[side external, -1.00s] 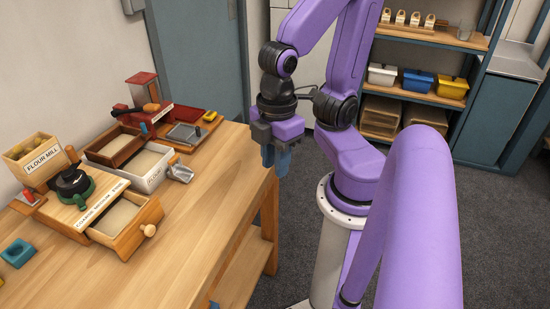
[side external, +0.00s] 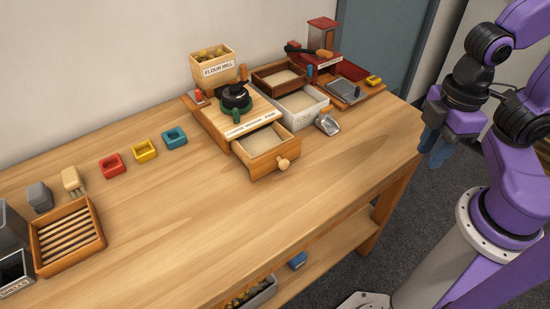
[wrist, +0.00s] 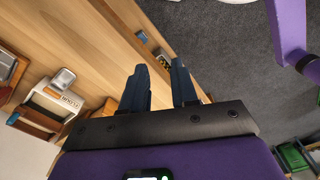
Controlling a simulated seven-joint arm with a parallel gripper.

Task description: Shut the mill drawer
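The flour mill (side external: 222,122) stands at the back of the workbench, a light wooden body with a black and green grinder on top and a labelled hopper box above. Its drawer (side external: 265,170) is pulled out toward the front right and holds pale flour. The drawer has a round wooden knob (side external: 283,164) on its front. My gripper (side external: 432,142) is off the right end of the bench, apart from the drawer. In the wrist view its two dark blue fingers (wrist: 160,82) are spread with nothing between them.
A white flour bin (side external: 300,110) and a metal scoop (side external: 328,123) stand just right of the drawer. A red-topped device (side external: 322,38) is behind them. Red, yellow and blue blocks (side external: 144,151) and a slatted tray (side external: 68,236) are at the left. The bench front is clear.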

